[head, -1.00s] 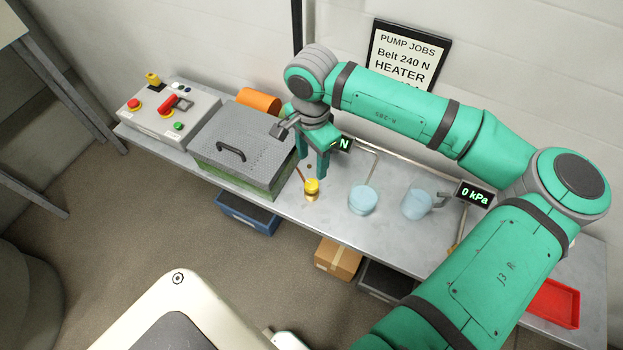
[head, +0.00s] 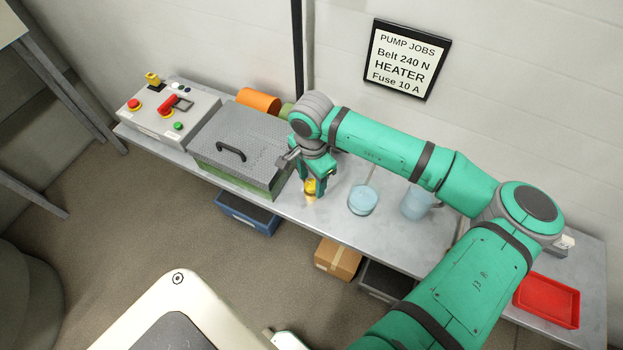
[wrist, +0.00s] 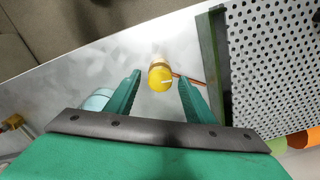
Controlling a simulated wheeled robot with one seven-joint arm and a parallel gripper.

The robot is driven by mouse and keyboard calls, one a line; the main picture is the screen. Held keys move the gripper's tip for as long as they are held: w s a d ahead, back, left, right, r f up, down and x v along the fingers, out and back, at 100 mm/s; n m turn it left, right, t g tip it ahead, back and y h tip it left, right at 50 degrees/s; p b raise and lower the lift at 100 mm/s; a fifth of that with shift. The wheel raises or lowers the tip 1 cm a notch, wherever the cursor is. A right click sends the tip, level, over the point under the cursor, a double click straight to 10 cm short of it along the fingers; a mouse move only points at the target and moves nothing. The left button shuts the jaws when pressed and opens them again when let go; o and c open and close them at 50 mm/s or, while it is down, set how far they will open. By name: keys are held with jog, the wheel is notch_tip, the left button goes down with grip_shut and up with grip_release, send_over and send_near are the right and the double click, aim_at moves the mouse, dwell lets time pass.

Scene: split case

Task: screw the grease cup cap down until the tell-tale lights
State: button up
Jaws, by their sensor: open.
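The grease cup has a yellow cap (head: 309,187) and stands on the bench next to the grey perforated cover. In the wrist view the yellow cap (wrist: 160,76) shows a pale mark on its top and a brass-coloured rim, with a thin copper-coloured line beside it. My gripper (head: 311,190) is open and points down over the cap. In the wrist view the two fingers of my gripper (wrist: 158,88) lie on either side of the cap, with gaps on both sides. I cannot tell whether the fingertips are down at cap height. No lit tell-tale is visible.
The perforated cover (head: 240,150) with its black handle is close on the left. A light blue round container (head: 362,200) and a translucent jug (head: 416,203) stand to the right. A red tray (head: 547,300) and a switch box (head: 168,113) are at the bench ends.

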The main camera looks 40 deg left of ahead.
jog(key=c, duration=1)
jog(key=shift+c, duration=0.2)
jog(key=shift+m, duration=0.3)
jog(key=m, duration=0.4)
jog(key=shift+m, duration=0.3)
jog(key=m, duration=0.4)
jog(key=shift+m, duration=0.3)
jog(key=m, duration=0.4)
jog(key=shift+m, duration=2.5)
